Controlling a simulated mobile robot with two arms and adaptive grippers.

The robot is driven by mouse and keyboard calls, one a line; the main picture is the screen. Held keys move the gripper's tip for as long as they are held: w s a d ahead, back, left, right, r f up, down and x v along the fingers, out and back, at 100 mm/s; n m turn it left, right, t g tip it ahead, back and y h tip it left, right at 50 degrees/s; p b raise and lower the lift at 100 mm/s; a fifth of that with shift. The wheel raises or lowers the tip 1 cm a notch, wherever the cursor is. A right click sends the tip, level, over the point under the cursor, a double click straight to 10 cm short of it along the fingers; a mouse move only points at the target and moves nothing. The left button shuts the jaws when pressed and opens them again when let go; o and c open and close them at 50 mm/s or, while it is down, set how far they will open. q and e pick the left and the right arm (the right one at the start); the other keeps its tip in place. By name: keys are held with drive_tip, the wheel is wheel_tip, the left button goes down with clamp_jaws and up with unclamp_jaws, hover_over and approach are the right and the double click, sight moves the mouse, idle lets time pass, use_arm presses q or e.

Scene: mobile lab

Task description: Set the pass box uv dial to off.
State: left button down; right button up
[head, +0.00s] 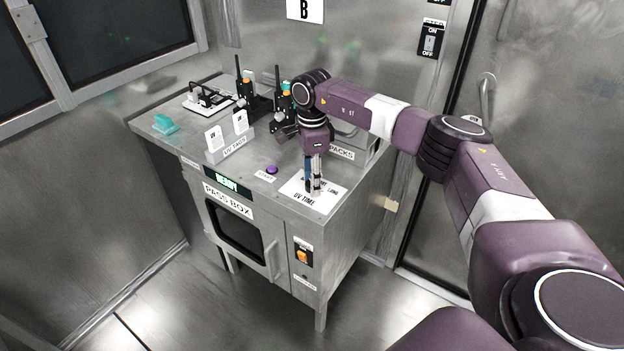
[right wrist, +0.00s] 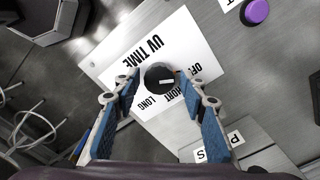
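The UV dial (right wrist: 158,77) is a round black knob on a white UV TIME card (right wrist: 110,65), with OFF, SHORT and LONG labels around it. A small pale mark shows on the knob's right side in the right wrist view; I cannot tell which label it points to. My right gripper (right wrist: 163,84) is open, its blue-padded fingers on either side of the knob with gaps showing. In the head view my right gripper (head: 314,188) points down over the card on the pass box (head: 264,190) and largely hides the dial. My left gripper is not in view.
A purple button (head: 271,169) is left of the card. Behind stand UV tags (head: 240,121), radios (head: 245,85) and a packs holder (head: 345,150). An orange-lit switch (head: 302,256) is on the front. Walls stand close behind.

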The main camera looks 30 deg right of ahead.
drive_tip(key=shift+o, duration=0.2)
wheel_tip(320, 180, up, 12)
idle(0.5)
idle(0.4)
